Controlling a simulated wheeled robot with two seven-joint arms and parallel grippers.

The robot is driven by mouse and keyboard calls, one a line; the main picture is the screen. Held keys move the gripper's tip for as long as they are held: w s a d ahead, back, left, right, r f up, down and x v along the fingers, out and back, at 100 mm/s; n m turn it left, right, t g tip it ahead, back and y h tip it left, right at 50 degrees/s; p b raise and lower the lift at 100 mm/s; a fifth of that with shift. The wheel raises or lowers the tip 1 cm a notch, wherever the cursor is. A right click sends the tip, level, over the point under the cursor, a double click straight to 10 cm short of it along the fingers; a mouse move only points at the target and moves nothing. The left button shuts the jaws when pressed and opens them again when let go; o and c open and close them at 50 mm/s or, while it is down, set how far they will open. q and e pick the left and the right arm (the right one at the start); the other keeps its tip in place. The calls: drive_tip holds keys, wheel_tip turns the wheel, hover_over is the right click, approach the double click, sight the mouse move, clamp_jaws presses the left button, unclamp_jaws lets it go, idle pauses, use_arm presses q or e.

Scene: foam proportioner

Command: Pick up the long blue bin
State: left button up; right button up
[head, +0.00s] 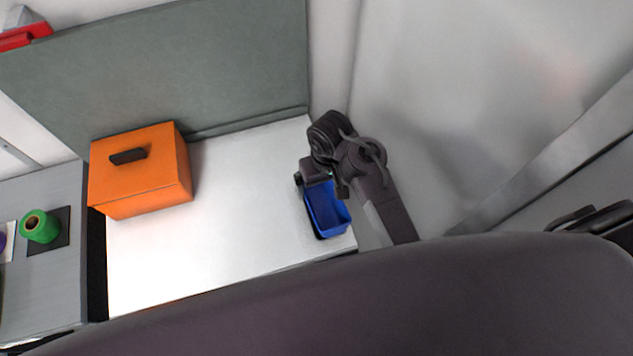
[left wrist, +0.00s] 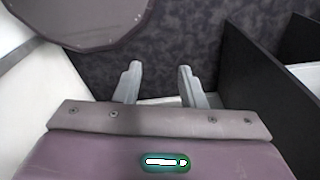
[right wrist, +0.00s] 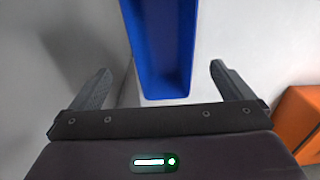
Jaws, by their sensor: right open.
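The long blue bin (head: 327,210) stands on the white table near its right end. In the head view my right arm hides part of it. In the right wrist view the bin (right wrist: 160,50) lies ahead between the two fingers, with a gap on each side. My right gripper (right wrist: 160,85) is open and empty, its fingers apart from the bin. My left gripper (left wrist: 158,80) shows only in the left wrist view. Its two fingers are apart with nothing between them, away from the bin.
An orange box (head: 140,175) with a dark handle stands on the left part of the white table (head: 240,215). A green roll (head: 40,227) sits on a grey surface further left. A grey-green panel (head: 170,70) rises behind. The table between box and bin is clear.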

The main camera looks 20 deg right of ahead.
hover_over(322, 206)
drive_tip(key=f, duration=0.5)
drive_tip(key=shift+s+d+f, duration=0.1)
drive_tip(key=shift+s+f, duration=0.05)
drive_tip(key=shift+s, duration=0.1)
drive_tip(key=shift+w+f, duration=0.25)
drive_tip(key=shift+f, duration=0.95)
use_arm(q)
drive_tip(key=shift+s+a, duration=0.15)
drive_tip(key=shift+s, duration=0.8)
use_arm(e)
drive_tip(key=shift+r, duration=0.1)
drive_tip(key=c, duration=1.2)
